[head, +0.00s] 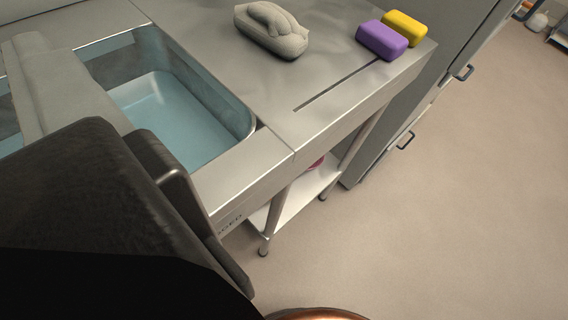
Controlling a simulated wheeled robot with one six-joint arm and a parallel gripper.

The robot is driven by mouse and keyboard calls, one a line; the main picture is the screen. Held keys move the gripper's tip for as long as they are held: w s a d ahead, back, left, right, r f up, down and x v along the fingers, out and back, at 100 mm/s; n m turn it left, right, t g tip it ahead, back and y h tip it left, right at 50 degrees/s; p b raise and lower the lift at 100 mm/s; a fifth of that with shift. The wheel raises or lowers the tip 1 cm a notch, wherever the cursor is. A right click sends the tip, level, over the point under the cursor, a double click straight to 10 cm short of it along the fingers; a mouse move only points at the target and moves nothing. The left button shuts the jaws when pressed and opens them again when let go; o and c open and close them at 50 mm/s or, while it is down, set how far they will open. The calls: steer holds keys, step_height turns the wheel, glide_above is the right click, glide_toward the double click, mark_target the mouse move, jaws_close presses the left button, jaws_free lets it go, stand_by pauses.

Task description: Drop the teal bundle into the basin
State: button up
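The basin (247,128) is a metal sink set into the steel counter at the upper left, with a pale blue interior. Its near left part is hidden behind a large dark shape that appears to be my gripper (150,150). This shape fills the lower left, and its tip overlaps the basin's near edge in the picture. I cannot make out two separate fingers or anything between them. No teal bundle is visible anywhere in view.
A grey-beige slab (60,80) crosses the basin's left side. A lumpy grey bundle (270,30), a purple block (382,40) and a yellow block (403,27) sit on the counter (330,60). A low shelf (295,195) is underneath. Open floor (450,220) lies right.

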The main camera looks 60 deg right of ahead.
steer(key=shift+t, duration=0.8)
steer(key=s, duration=0.1)
steer(key=s+r, duration=0.2)
steer(key=shift+s+d, duration=0.1)
steer(key=shift+s, duration=0.3)
stand_by(0.7)
